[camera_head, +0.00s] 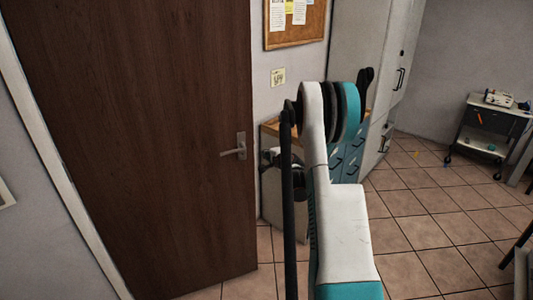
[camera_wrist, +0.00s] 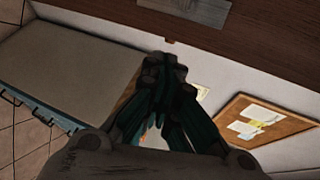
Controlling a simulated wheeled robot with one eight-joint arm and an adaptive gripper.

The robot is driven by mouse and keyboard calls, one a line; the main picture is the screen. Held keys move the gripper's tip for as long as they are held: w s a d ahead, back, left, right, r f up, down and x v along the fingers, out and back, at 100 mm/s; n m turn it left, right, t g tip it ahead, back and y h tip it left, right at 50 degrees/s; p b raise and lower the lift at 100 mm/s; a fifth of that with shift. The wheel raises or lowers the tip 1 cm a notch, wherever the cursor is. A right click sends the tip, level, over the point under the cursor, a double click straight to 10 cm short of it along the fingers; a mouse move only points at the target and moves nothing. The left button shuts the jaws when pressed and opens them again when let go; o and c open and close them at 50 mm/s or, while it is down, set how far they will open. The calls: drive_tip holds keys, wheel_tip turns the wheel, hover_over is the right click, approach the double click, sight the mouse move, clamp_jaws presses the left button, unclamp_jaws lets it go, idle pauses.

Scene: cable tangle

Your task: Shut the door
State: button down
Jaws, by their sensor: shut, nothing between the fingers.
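The dark brown door (camera_head: 130,140) fills the left of the head view. Its free right edge stands out in the room, apart from any frame, so it looks open. A metal lever handle (camera_head: 235,150) sits near that edge. In the wrist view the brown door (camera_wrist: 270,25) runs along the top, with a grey metal plate (camera_wrist: 185,14) on it. My gripper (camera_wrist: 165,65) is shut and empty, its fingertips just below the door's edge in that picture. Contact with the door cannot be told. In the head view my arm largely hides the gripper.
A white door frame (camera_head: 50,150) stands at the left. A low cabinet with teal drawers (camera_head: 350,155) is behind my arm, beside a tall pale cabinet (camera_head: 360,45). A noticeboard (camera_head: 295,22) hangs on the wall. A small cart (camera_head: 490,130) stands far right.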

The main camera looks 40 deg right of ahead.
drive_tip(key=r+b+x, duration=0.1)
drive_tip(key=x, duration=1)
drive_tip(key=shift+w+b, duration=0.3)
drive_tip(key=shift+b, duration=0.05)
drive_tip(key=shift+d, duration=0.1)
